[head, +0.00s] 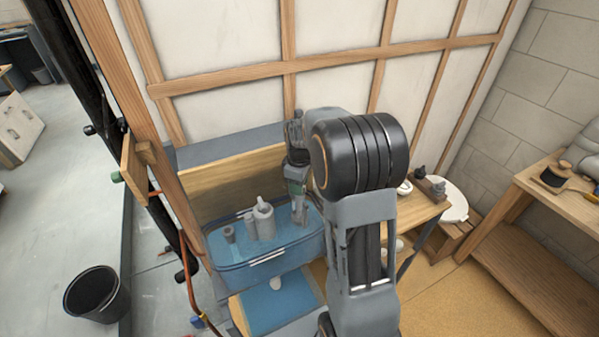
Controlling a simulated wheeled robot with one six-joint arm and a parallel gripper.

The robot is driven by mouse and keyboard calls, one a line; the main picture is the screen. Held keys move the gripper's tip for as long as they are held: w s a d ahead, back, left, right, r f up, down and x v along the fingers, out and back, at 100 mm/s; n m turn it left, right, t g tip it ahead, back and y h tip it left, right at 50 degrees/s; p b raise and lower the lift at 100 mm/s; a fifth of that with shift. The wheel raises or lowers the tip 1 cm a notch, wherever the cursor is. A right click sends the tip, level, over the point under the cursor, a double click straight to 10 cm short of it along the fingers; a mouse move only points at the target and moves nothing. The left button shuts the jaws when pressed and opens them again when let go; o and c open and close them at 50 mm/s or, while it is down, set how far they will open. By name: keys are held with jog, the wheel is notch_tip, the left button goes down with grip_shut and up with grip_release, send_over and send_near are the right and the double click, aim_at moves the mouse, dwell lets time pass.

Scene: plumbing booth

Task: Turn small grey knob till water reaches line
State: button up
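A blue see-through tank (225,272) stands on a wooden bench, with bluish water (280,225) inside. A light grey upright cylinder (264,220) stands in its middle, with a smaller grey capped piece (229,233) to the left. A pale stripe (267,257) shows on the tank's front wall; I cannot tell if it is the line. My gripper (299,218) points down into the right part of the tank. Its fingers are small and partly hidden, so their opening is unclear. I cannot make out the small grey knob for sure; it may be hidden at my gripper.
A wooden back board (215,195) and framed wall stand close behind the tank. A wooden post and dark pipe (100,100) rise at left. A black bucket (93,294) stands on the floor at lower left. A workbench (562,195) is at right. Floor between is open.

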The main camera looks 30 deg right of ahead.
notch_tip(320, 180, up, 13)
jog(key=shift+r, duration=0.2)
dwell(0.3)
dwell(0.4)
jog(key=s+a+f+m+t, duration=0.2)
jog(key=s+a+m, duration=0.2)
jog(key=s, duration=0.5)
jog(key=s+a+f+m+t, duration=0.2)
jog(key=s+a+m, duration=0.2)
jog(key=s, duration=0.4)
jog(key=shift+s+a+f+m, duration=0.15)
jog(key=shift+s+a+m, duration=0.25)
jog(key=shift+a, duration=0.5)
dwell(1.5)
